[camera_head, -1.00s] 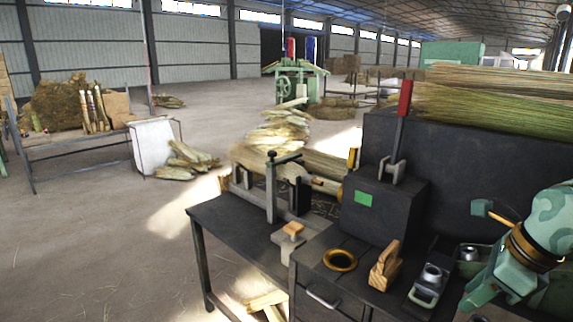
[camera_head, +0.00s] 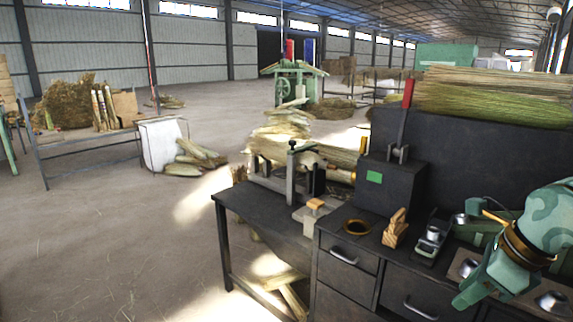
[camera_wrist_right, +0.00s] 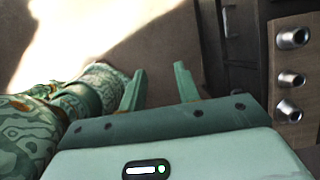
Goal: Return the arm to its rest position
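My right arm shows at the right edge of the head view, green with a patterned cover. Its gripper (camera_head: 468,295) points down and left over the front right part of the dark workbench. In the right wrist view my right gripper (camera_wrist_right: 159,82) has its two green fingers apart, with only bare floor between them. My left gripper is in neither view.
The dark workbench (camera_head: 352,246) holds a brass ring (camera_head: 357,227), a wooden block (camera_head: 396,229) and a black box with a red-handled lever (camera_head: 404,115). Open floor (camera_head: 100,240) lies left.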

